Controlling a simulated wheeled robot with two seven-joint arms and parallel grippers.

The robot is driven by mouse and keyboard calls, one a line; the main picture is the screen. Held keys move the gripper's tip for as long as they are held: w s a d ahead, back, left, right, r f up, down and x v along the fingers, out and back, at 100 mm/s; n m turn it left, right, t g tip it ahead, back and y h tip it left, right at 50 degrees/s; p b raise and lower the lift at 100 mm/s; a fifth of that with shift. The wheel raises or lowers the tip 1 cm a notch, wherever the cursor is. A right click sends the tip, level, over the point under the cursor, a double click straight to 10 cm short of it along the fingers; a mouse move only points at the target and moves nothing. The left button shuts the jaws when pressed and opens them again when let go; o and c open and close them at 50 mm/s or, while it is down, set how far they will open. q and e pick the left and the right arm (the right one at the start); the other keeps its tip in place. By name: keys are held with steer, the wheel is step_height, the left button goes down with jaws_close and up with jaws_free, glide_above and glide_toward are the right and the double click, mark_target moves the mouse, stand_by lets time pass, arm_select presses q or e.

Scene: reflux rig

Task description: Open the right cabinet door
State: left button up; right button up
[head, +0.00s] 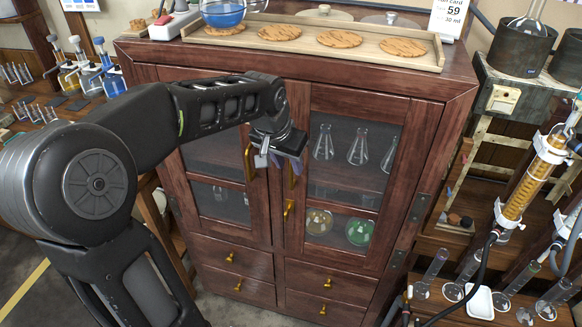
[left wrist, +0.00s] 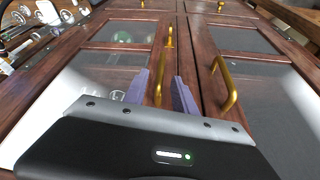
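The wooden cabinet's right door (head: 318,180) has a glass pane and looks closed. Its upright brass handle (head: 291,174) is near the door's inner edge, with a small brass key or knob (head: 287,209) below. My left gripper (head: 272,163) is in front of the doors by this handle and partly hides it. In the left wrist view, the two purple fingers (left wrist: 162,92) are apart, with the right door's handle (left wrist: 158,76) showing between them. I cannot tell whether they touch it. My right gripper is in neither view.
The left door's handle (head: 248,163) is close beside my left gripper. Flasks (head: 357,150) and round-bottomed glassware stand behind the right door's glass. A wooden tray (head: 300,42) of cork rings is on top. Glass tubes (head: 462,275) and a condenser (head: 530,175) stand at the right.

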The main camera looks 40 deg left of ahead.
mark_target(290, 167)
arm_select(q)
steer(key=shift+x, duration=1.75)
steer(key=shift+c, duration=0.3)
jaws_close()
